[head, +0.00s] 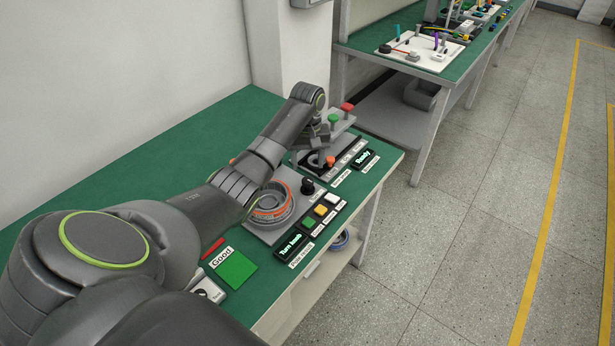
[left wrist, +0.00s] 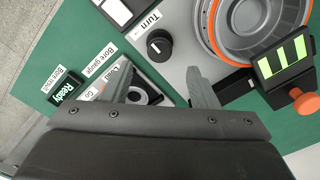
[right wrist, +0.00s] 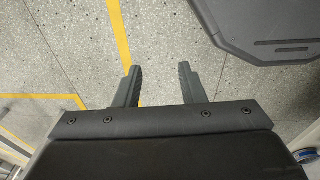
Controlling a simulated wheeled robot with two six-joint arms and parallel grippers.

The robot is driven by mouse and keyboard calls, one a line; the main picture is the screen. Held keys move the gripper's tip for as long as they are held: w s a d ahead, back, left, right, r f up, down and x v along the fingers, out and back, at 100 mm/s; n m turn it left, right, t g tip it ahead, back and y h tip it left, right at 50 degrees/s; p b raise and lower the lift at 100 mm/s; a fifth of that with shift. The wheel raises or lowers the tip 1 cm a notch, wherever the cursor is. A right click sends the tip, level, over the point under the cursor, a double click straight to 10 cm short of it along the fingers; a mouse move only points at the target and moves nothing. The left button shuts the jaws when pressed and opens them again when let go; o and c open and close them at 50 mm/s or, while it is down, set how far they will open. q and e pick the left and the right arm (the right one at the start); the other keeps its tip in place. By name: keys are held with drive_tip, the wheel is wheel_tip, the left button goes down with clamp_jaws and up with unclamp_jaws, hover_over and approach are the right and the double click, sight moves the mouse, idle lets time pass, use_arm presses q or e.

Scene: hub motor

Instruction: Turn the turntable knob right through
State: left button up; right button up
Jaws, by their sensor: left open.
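The turntable knob (head: 308,186) is a small black dial with a white mark. It sits on a grey base plate beside the grey round hub part with an orange ring (head: 270,204). In the left wrist view the knob (left wrist: 159,46) is beside the label "Turn", just beyond the fingertips. My left gripper (head: 322,138) is open and empty above the bench; its fingers (left wrist: 158,82) are spread, with the knob ahead of the gap and apart from them. My right gripper (right wrist: 158,72) is open and empty over the floor, outside the head view.
A display (head: 290,244) reads "Turn knob", beside white, yellow and green buttons (head: 320,210). The bore gauge station stands behind, its display (head: 367,160) reading "Ready". A green pad (head: 237,269) marked "Good" lies at the front. Floor to the right is clear.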

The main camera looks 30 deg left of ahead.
sight(308, 180)
use_arm(q)
wheel_tip(308, 180, down, 6)
drive_tip(key=shift+r, duration=0.15)
drive_tip(key=shift+f, duration=0.4)
use_arm(e)
drive_tip(key=shift+s+d+r, duration=0.1)
drive_tip(key=shift+s+d, duration=0.55)
drive_tip(key=shift+s, duration=0.15)
use_arm(q)
drive_tip(key=c, duration=1)
use_arm(e)
drive_tip(key=shift+w, duration=0.2)
